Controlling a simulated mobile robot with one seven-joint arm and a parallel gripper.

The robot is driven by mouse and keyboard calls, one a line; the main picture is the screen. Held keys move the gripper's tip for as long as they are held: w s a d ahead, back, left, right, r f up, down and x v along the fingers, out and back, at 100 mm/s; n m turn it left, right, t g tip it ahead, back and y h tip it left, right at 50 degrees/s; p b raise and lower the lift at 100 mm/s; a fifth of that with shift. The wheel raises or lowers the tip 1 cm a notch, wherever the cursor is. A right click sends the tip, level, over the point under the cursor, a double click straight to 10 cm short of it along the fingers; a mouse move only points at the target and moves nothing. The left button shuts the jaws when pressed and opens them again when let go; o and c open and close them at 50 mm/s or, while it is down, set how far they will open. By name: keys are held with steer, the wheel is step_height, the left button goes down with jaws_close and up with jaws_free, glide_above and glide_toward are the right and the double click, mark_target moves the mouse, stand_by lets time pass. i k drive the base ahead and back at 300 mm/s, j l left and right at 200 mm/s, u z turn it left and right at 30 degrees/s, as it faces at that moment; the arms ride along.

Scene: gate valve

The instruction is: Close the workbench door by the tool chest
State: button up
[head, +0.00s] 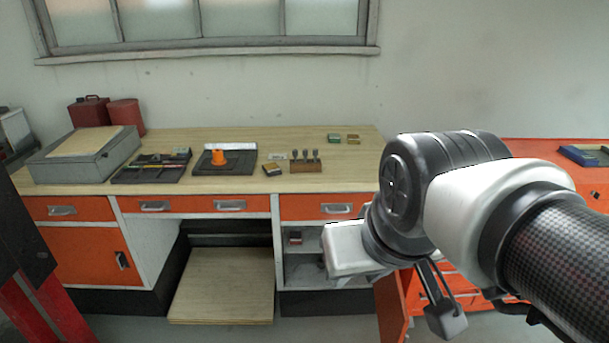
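The workbench (350,150) has a wooden top and orange fronts. Its right-hand cabinet (300,273) stands open, with shelves and small items inside. The orange door (391,308) of this cabinet is swung outward at its right side, beside the red-orange tool chest (540,150). My arm hides the door's upper part. My gripper (442,305) is partly visible below my arm, just right of the door in the picture. I cannot tell whether it touches the door or how far apart its fingers are.
A left cabinet door (85,257) is shut. A wooden platform (222,285) sits low in the middle bay. Trays, an orange cup (219,158) and a tool holder (306,163) stand on the bench. Some floor shows in front of the open cabinet.

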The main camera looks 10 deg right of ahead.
mark_target(393, 320)
steer(key=k+l, duration=0.15)
steer(key=l, duration=0.2)
steer(key=k+l, duration=0.1)
steer(key=l, duration=0.3)
steer(key=k+l+u, duration=0.1)
steer(key=l, duration=0.25)
steer(key=k+l, duration=0.2)
steer(key=l, duration=0.15)
steer(key=k+l+u, duration=0.1)
steer(key=l, duration=0.25)
steer(key=k+l, duration=0.2)
steer(key=l, duration=0.15)
steer(key=i+l+u, duration=0.25)
steer(key=i+l, duration=0.35)
steer(key=i+l+u, duration=0.25)
steer(key=i+l, duration=0.25)
steer(key=l, duration=0.2)
steer(key=j, duration=0.5)
steer(key=i+j+u, duration=0.15)
steer(key=j, duration=0.35)
